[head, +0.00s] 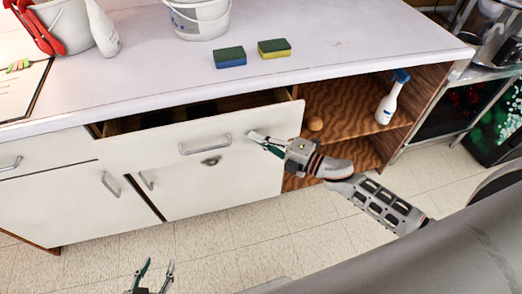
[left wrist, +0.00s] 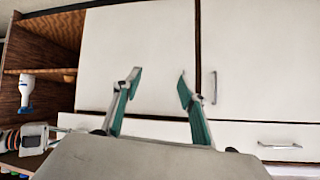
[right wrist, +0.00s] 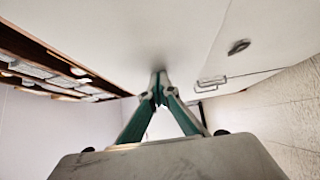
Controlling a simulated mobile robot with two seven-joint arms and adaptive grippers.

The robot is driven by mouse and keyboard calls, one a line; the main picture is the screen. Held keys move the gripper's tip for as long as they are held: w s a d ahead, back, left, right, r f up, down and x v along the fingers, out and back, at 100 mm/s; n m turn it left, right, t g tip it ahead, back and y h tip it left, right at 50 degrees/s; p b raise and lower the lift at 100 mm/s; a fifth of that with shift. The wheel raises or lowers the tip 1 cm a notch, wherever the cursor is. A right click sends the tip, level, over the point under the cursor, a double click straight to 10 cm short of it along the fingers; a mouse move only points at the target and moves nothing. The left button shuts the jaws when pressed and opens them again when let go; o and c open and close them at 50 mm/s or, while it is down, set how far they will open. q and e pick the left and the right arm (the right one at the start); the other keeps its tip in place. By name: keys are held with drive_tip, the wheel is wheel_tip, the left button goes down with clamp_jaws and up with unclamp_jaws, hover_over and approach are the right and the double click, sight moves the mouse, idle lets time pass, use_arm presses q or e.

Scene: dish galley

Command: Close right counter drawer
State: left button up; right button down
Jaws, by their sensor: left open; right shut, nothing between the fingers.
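The right counter drawer (head: 240,128) has a white front with a grey bar handle (head: 205,143). It stands pulled out, with a dark gap behind its front below the countertop. My right gripper (head: 250,136) is shut and empty, its tips at the drawer front to the right of the handle. In the right wrist view the closed fingertips (right wrist: 160,80) meet or nearly meet the white front; exact contact is unclear. My left gripper (head: 154,266) is open and empty, low in front of the cabinet. Its spread fingers also show in the left wrist view (left wrist: 159,78).
The countertop (head: 330,70) holds a blue-green sponge (head: 229,57), a yellow-green sponge (head: 274,48), and a white bucket (head: 197,20). Tiled floor in front is clear.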

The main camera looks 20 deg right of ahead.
drive_tip(key=w, duration=0.4)
drive_tip(key=w+b, duration=0.1)
drive_tip(key=w, duration=0.3)
drive_tip(key=shift+w+d+f, duration=0.1)
drive_tip(key=shift+d+f, duration=0.05)
drive_tip(key=shift+d, duration=0.05)
drive_tip(key=shift+w+b, duration=0.3)
drive_tip(key=shift+w, duration=0.1)
drive_tip(key=shift+w+d+r, duration=0.1)
drive_tip(key=shift+d+r, duration=0.05)
drive_tip(key=shift+r, duration=0.15)
use_arm(q)
drive_tip(key=shift+w+a+f, duration=0.2)
drive_tip(key=shift+w+f, duration=0.1)
drive_tip(key=shift+w, duration=0.1)
drive_tip(key=shift+s, duration=0.1)
use_arm(e)
drive_tip(key=shift+r, duration=0.1)
